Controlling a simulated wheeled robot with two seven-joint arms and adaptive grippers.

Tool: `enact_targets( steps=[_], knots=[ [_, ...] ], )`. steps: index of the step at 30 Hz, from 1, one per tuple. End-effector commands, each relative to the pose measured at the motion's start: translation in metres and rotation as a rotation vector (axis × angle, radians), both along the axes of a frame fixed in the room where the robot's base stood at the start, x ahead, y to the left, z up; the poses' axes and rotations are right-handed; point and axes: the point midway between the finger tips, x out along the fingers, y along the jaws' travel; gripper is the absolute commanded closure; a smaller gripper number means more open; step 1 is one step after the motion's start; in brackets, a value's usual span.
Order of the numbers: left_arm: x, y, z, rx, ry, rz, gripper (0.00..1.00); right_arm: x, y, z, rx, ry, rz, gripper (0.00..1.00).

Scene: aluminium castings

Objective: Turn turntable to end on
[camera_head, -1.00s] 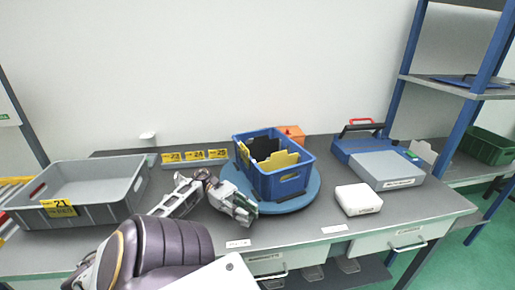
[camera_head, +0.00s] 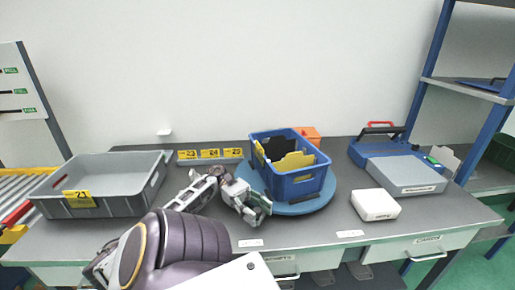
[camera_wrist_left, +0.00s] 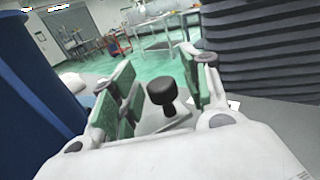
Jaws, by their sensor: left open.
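The round blue turntable (camera_head: 318,204) lies on the grey bench. A blue crate (camera_head: 309,186) stands on it, holding yellow and black pieces. My left gripper (camera_head: 256,210) is at the turntable's left front edge in the head view, low over the bench. In the left wrist view my gripper (camera_wrist_left: 163,80) is open, with green pads apart on either side of a black knob (camera_wrist_left: 162,92). I cannot tell whether the pads touch the knob. The knob is hidden in the head view. A blue surface (camera_wrist_left: 35,75) fills the wrist view's left side. My right gripper is not in view.
A grey bin (camera_head: 125,202) stands at the left, with yellow number labels (camera_head: 210,153) behind the gripper. An orange box (camera_head: 310,133) is behind the crate. A white box (camera_head: 375,204) and a blue-grey device (camera_head: 405,174) stand at the right.

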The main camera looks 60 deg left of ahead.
Motion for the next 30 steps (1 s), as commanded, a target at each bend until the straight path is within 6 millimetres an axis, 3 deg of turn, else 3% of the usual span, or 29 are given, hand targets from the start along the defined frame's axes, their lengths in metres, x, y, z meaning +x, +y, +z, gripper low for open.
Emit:
enact_targets(
  steps=[11,30],
  knots=[
    [0.000,0.000,0.009,0.001,-0.002,-0.001,0.53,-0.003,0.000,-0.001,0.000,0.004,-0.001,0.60],
    [0.000,0.000,0.088,0.002,-0.003,-0.001,0.53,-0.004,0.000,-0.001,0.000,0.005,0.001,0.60]
  ],
)
